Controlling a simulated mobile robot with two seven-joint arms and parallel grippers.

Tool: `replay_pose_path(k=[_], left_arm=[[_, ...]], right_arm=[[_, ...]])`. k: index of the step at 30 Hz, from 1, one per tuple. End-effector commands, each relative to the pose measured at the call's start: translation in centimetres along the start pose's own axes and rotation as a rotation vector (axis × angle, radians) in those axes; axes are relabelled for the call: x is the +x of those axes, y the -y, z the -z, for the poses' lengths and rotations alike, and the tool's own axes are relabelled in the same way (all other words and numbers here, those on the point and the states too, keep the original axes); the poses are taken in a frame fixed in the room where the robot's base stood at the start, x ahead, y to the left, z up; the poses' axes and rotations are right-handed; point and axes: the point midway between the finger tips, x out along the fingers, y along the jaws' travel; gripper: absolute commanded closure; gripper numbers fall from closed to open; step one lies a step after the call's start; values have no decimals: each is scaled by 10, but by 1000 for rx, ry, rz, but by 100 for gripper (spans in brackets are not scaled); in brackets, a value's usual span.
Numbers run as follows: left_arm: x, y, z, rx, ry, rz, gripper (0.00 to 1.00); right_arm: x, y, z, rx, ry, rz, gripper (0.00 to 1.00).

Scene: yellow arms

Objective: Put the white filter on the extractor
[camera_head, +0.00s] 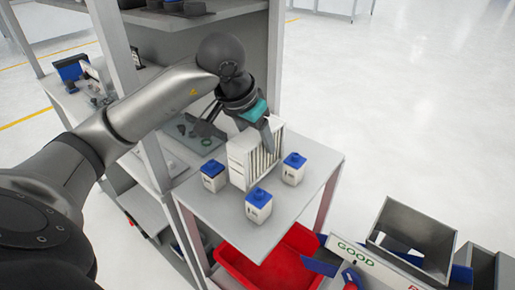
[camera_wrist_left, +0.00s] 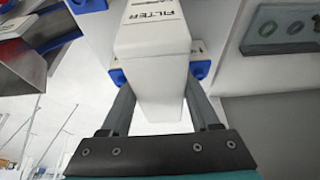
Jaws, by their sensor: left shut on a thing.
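The white filter (camera_head: 241,163) is a box with a ridged side, upright among the blue-capped containers at the table's near end. In the left wrist view the filter (camera_wrist_left: 152,45), lettered "FILTER", lies between my fingers. My left gripper (camera_head: 268,138) reaches down on it from above and is shut on it; the fingers also show in the wrist view (camera_wrist_left: 160,112). I cannot tell whether the filter touches the tabletop. I cannot pick out the extractor with certainty. My right gripper is not in view.
White containers with blue caps stand close around the filter, at the right (camera_head: 293,170), front (camera_head: 259,206) and left (camera_head: 213,176). The grey table (camera_head: 315,155) has some bare room at its right edge. A red bin (camera_head: 268,266) is below. Grey bins (camera_head: 415,235) stand at lower right.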

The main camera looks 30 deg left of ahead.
Motion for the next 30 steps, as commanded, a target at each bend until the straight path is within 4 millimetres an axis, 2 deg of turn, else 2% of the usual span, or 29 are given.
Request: replay_pose_path(k=[1,5,18,19,26,30], left_arm=[[9,-1,-4,0,3,-2,100],[21,-1,-9,-1,2,-2,100],[26,0,-11,0,-1,0,100],[26,0,-11,0,1,0,36],[25,0,-11,0,1,-1,10],[25,0,-11,0,1,-1,8]], right_arm=[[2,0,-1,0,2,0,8],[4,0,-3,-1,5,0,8],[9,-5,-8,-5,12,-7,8],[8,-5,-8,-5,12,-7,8],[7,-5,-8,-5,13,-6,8],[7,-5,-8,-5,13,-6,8]])
